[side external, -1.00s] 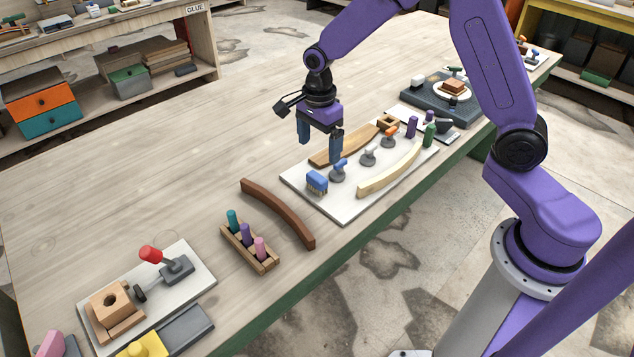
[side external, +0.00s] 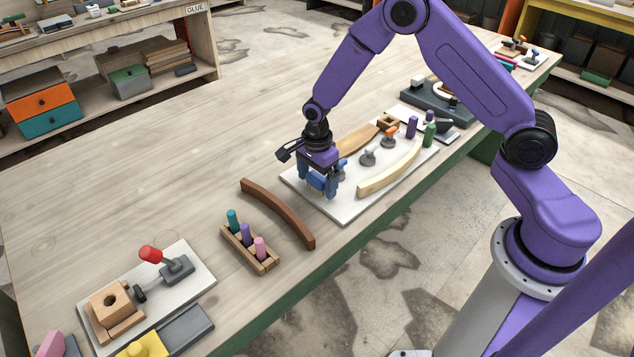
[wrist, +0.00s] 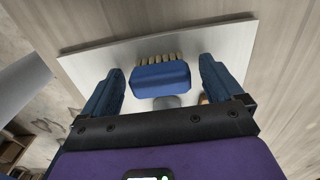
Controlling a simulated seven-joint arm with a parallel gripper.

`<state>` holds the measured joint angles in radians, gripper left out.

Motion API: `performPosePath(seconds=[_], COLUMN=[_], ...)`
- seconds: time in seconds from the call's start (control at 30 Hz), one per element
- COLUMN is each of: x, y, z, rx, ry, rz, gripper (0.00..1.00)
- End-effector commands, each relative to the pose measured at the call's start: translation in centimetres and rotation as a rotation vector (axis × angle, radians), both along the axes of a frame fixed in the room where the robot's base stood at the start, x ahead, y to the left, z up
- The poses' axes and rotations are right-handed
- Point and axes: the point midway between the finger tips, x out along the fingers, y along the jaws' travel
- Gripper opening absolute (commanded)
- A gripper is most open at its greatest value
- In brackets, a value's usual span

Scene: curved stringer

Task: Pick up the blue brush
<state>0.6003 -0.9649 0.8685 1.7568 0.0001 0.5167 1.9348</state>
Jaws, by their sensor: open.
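The blue brush (wrist: 160,78) has a blue block body and pale bristles, and lies near one edge of the white board (wrist: 220,45). In the side external view the brush (side external: 316,183) is partly hidden by my gripper (side external: 318,188). My gripper is open, with one finger on each side of the brush. In the wrist view, visible gaps separate the brush from both fingers of my gripper (wrist: 160,82). The exact height of the fingertips above the board is hard to tell.
A dark curved stringer (side external: 278,213) and a wooden holder with coloured pegs (side external: 250,250) lie to the left.

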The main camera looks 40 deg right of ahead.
Motion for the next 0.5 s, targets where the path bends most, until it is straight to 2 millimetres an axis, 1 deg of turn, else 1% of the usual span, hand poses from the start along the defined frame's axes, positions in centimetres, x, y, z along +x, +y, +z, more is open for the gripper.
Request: performPosePath(seconds=[0.07, 0.27, 0.37, 0.4, 0.43, 0.47, 0.5], x=[-0.02, 0.0, 0.0, 0.0, -0.01, -0.01, -0.01], y=[-0.02, 0.0, 0.0, 0.0, 0.0, 0.0, 0.0], z=[-0.3, -0.29, -0.29, -0.28, -0.28, -0.28, -0.28], rx=[0.0, 0.0, 0.0, 0.0, 0.0, 0.0, 0.0], ry=[0.001, 0.0, 0.0, 0.0, 0.0, 0.0, 0.0], rz=[-0.001, -0.001, -0.001, -0.001, -0.001, -0.001, -0.001], gripper=[0.94, 0.94, 0.64, 0.51, 0.42, 0.37, 0.37])
